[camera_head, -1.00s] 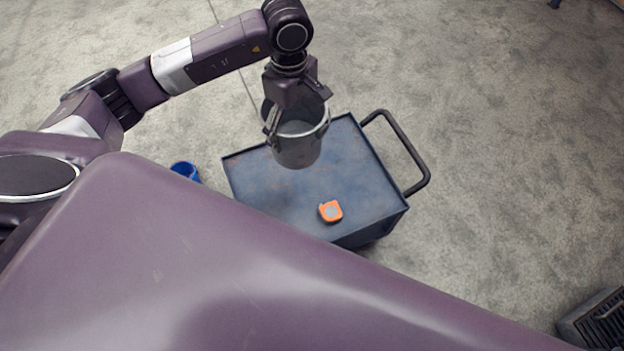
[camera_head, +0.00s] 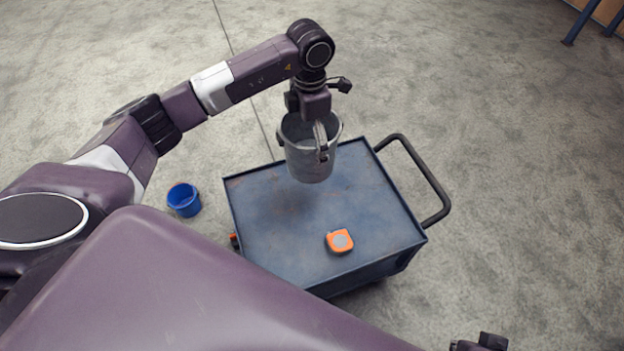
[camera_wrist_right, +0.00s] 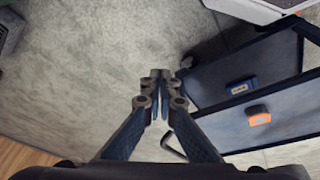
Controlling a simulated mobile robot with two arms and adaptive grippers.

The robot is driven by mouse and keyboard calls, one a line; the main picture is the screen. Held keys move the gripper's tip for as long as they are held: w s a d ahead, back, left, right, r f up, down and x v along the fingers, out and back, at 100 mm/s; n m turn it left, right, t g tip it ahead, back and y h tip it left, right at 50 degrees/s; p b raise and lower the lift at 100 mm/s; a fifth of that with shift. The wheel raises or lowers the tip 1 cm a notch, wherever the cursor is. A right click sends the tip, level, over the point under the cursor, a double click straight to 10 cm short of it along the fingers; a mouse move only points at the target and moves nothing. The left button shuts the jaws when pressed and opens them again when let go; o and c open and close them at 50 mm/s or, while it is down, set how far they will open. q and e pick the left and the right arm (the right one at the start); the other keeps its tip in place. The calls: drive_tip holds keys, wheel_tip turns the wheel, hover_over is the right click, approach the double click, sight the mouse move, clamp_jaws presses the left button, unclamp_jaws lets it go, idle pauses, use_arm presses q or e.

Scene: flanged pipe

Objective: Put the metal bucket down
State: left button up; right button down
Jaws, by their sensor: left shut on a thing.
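The grey metal bucket (camera_head: 308,163) hangs upright from my left gripper (camera_head: 321,138) in the head view. The gripper is shut on its rim at the near side. The bucket is over the far part of the blue cart top (camera_head: 275,225); it appears to be above the surface, but the exact gap is hard to tell. In the right wrist view, my right gripper (camera_wrist_right: 160,76) is empty, with its fingertips together, away from the cart. The bucket is not seen there.
An orange tape measure (camera_head: 340,241) lies on the cart's near part. The cart has a dark handle (camera_head: 425,180) at right. A blue bucket (camera_head: 184,200) stands on the floor at left. The right wrist view also shows a blue object (camera_wrist_right: 242,86) on the cart.

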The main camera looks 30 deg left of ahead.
use_arm(q)
wheel_tip(320, 180, down, 7)
drive_tip(key=shift+f+b, duration=0.1)
drive_tip(key=shift+b, duration=0.45)
wheel_tip(320, 180, down, 3)
drive_tip(key=shift+r+b, duration=0.1)
drive_tip(key=shift+b, duration=0.25)
wheel_tip(320, 180, down, 2)
drive_tip(key=shift+f, duration=0.3)
use_arm(e)
drive_tip(key=w, duration=0.1)
drive_tip(key=w+t, duration=0.1)
drive_tip(key=w, duration=0.1)
drive_tip(key=shift+w+a+f, duration=0.1)
drive_tip(key=shift+a+f, duration=0.25)
drive_tip(key=shift+a, duration=0.05)
use_arm(q)
drive_tip(key=shift+f+b, duration=0.1)
drive_tip(key=shift+b, duration=0.2)
drive_tip(key=o, duration=1.6)
use_arm(e)
drive_tip(key=shift+w+a+r+t, duration=0.1)
drive_tip(key=shift+w+r+t, duration=0.05)
drive_tip(key=shift+w+t, duration=0.3)
drive_tip(key=shift+s, duration=0.1)
